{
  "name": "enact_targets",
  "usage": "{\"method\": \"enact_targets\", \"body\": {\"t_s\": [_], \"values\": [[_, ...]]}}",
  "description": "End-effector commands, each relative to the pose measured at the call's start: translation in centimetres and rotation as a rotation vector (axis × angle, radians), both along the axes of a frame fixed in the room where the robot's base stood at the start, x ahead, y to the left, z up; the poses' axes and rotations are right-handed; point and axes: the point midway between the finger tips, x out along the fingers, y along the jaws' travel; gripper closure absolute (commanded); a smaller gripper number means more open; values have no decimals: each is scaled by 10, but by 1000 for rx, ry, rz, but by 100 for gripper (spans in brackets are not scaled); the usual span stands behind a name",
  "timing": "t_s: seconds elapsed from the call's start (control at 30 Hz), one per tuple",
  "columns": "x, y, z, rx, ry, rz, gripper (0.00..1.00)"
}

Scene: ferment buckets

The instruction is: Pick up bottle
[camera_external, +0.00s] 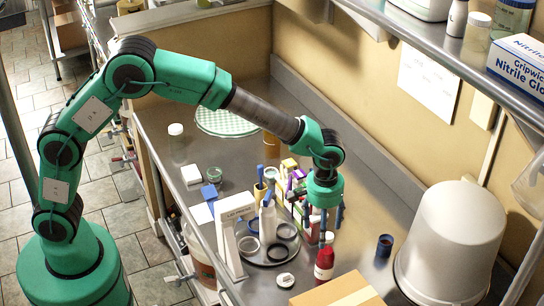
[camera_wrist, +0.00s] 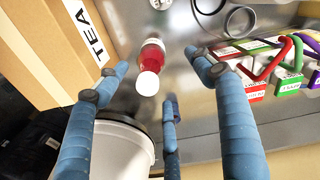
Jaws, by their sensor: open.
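A small bottle (camera_external: 324,264) with dark red contents and a white label stands upright on the metal counter. In the wrist view the bottle (camera_wrist: 152,55) shows its white cap, with the red body behind it. My gripper (camera_external: 324,222) points down just above the bottle in the external view. In the wrist view the blue fingers of my gripper (camera_wrist: 160,66) are spread, with the bottle appearing between them. Nothing is held, and I cannot tell whether any finger touches the bottle.
A cardboard box (camera_external: 340,292) is close in front of the bottle. A round tray (camera_external: 262,262) with rings and several colourful packets crowd the left. A shelf (camera_external: 450,60) overhangs the right.

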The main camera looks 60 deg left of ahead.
Motion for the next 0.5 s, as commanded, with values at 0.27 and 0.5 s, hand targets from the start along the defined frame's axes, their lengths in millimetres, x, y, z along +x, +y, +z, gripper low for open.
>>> {"method": "enact_targets", "body": {"t_s": [0.27,0.5], "values": [[7,-22,-24,9,22,25,32],[8,-23,-26,10,24,27,32]]}}
